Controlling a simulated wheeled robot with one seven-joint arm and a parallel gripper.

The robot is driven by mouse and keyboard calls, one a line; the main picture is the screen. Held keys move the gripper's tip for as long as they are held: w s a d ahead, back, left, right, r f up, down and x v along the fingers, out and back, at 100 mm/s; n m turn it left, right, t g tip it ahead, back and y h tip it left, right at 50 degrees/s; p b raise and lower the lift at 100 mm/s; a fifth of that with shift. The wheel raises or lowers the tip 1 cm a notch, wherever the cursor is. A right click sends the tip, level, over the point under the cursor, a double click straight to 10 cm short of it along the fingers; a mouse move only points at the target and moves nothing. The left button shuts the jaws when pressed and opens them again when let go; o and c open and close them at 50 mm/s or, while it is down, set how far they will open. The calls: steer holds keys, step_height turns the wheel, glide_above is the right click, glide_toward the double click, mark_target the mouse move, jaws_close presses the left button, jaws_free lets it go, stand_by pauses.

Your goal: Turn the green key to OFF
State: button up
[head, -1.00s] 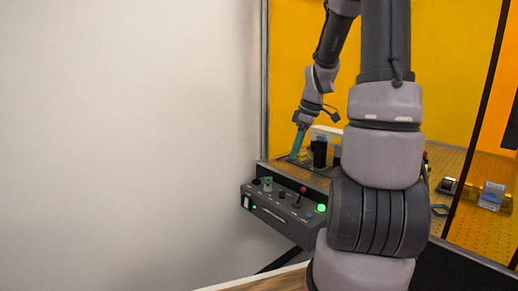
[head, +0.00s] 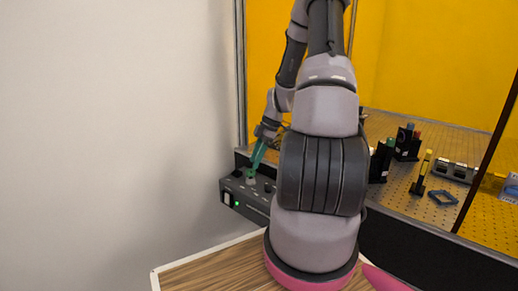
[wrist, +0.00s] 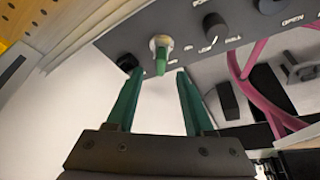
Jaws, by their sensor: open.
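The green key (wrist: 161,62) sits in a pale round collar on the grey control panel (wrist: 197,62) at the top of the wrist view. Its grip points towards my gripper. My gripper (wrist: 157,78) is open, with one green finger on each side of the key's line. The fingertips look just short of the key, and I see no contact. In the head view my gripper (head: 254,160) reaches down over the control box (head: 228,187). The key cannot be made out clearly there behind the fingers.
A black knob (wrist: 215,25) is right of the key and a dark control (wrist: 128,63) is left of it, close to the left finger. A yellow perforated table (head: 405,200) holds several small parts. A white wall (head: 110,120) stands left.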

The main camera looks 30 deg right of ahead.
mark_target(251, 169)
steer(key=shift+x, duration=2.7)
